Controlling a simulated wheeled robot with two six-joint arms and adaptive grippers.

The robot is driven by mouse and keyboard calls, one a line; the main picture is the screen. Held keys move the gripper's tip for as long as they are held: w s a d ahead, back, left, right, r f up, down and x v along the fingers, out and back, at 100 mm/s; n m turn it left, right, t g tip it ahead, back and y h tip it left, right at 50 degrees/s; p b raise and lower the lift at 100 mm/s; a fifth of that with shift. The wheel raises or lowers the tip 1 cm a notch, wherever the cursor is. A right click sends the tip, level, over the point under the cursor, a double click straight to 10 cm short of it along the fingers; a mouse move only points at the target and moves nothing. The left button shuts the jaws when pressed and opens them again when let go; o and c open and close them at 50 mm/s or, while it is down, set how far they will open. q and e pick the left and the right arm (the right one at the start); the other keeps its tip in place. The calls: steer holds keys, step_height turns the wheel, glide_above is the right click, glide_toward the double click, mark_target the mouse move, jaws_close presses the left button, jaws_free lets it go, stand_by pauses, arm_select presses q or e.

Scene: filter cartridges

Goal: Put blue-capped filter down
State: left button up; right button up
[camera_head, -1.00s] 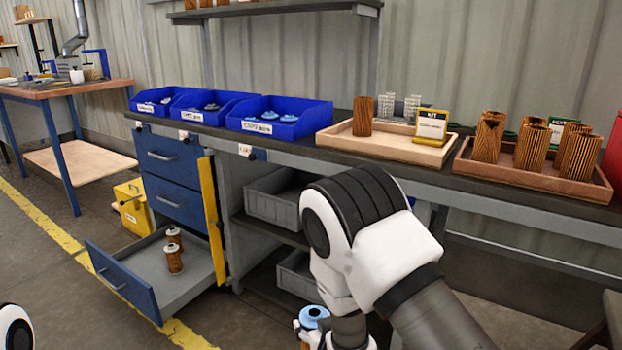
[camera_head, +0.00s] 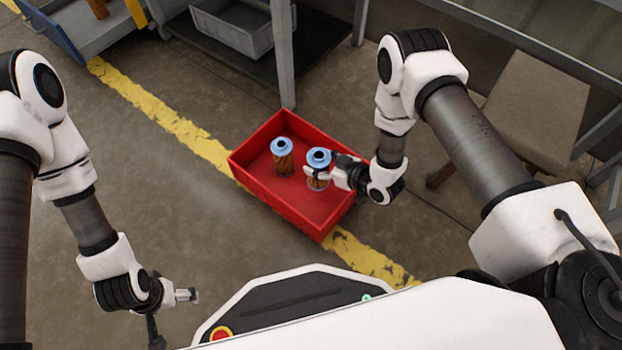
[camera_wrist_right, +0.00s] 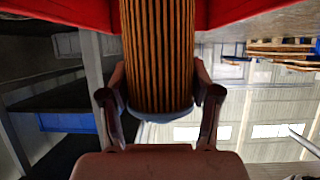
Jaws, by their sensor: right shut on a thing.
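A blue-capped filter (camera_head: 318,158) with a brown pleated body is upright between the fingers of my right gripper (camera_head: 322,172), at the right side of the red crate (camera_head: 265,205). Whether its base touches the crate floor cannot be told. In the right wrist view my right gripper (camera_wrist_right: 160,98) is shut on the pleated body (camera_wrist_right: 158,50), with the blue rim (camera_wrist_right: 160,114) near the palm. A second blue-capped filter (camera_head: 282,153) stands in the crate to the left, apart from the held one. My left gripper (camera_head: 187,296) is away at lower left; its jaw state is unclear.
The red crate stands on the floor across a yellow line (camera_head: 180,130). A grey bin (camera_head: 235,25) sits on a low shelf behind it, beside a bench leg (camera_head: 283,55). A brown stool-like piece (camera_head: 530,105) is at right. Floor left of the crate is clear.

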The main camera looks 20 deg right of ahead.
step_height(320, 180, down, 8)
steer(key=b, duration=0.3)
steer(key=shift+r+b, duration=0.15)
steer(key=shift+b, duration=0.2)
steer(key=shift+r, duration=0.2)
steer(key=o, duration=1.2)
steer(key=shift+f, duration=0.15)
